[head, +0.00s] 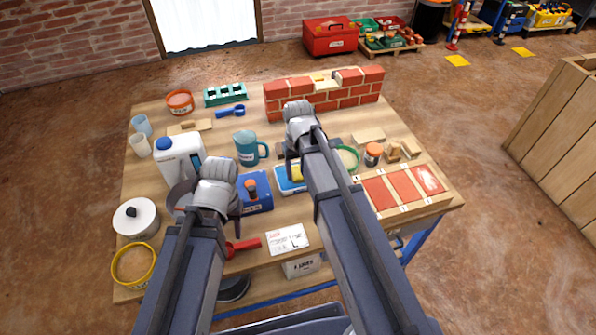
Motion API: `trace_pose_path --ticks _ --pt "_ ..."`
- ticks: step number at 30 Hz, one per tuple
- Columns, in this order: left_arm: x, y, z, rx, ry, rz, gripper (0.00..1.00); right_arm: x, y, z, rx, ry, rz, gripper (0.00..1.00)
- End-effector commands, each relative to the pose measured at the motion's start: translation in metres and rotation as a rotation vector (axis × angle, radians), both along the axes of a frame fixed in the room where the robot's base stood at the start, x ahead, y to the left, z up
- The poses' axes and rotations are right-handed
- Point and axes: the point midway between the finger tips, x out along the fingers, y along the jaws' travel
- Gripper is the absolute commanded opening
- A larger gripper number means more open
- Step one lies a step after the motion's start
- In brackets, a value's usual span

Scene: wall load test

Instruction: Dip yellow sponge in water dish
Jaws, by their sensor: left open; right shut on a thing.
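The yellow sponge (297,173) shows as a small patch at the left edge of my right arm. My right gripper (288,157) is shut on it, though the arm hides most of the grip. The sponge overlaps the blue-rimmed water dish (287,187) in the head view. I cannot tell whether it touches the water. My arm covers the dish's right part. My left gripper (236,211) is open and empty, above the table beside a blue box (259,202) with an orange-and-black knob.
A teal mug (246,149) and a white jug (178,157) stand behind the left gripper. A small brick wall (348,99) is at the back. A red tile panel (401,189) lies at the right, a paper card (288,239) at the front.

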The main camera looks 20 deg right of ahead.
Motion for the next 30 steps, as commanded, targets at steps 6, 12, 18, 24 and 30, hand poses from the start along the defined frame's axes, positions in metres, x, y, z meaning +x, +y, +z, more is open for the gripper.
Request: trace_pose_path --ticks 6,12,18,24,30 --pt "0.0 0.0 -0.001 0.0 0.0 0.0 0.5 -0.001 0.0 -0.001 0.001 0.002 0.0 0.09" --pt "0.0 0.0 0.004 0.0 0.0 0.0 0.5 -0.001 0.0 0.004 0.001 0.002 0.0 0.09" --pt "0.0 0.0 0.02 0.0 0.0 0.0 0.5 -0.001 0.0 0.02 0.0 0.001 0.0 0.09" --pt "0.0 0.0 0.036 0.0 0.0 0.0 0.5 0.0 0.0 0.036 0.0 0.001 0.0 0.09" --pt "0.0 0.0 0.051 0.0 0.0 0.0 0.5 0.0 0.0 0.051 0.0 0.001 0.0 0.09"
